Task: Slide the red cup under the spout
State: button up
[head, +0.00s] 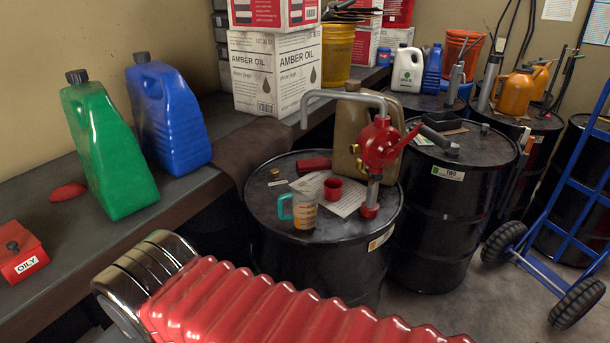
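A small red cup (333,188) stands upright on the black drum top (268,219) near the middle of the view. A red hand pump (378,145) is mounted at the right of this drum. Its grey spout (304,117) reaches left and bends down at its end, high above the drum top. The cup stands to the right of the spout's end in the picture, between it and the pump's base. My red ribbed arm crosses the bottom of the view. My gripper is not visible.
Green (108,150) and blue (168,118) jugs stand on the left bench.

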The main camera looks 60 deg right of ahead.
aim_at(333, 191)
jog(key=u, duration=1.1)
jog(key=k, duration=1.4)
jog(key=z, duration=0.85)
jog(key=i, duration=0.85)
jog(key=u, duration=0.05)
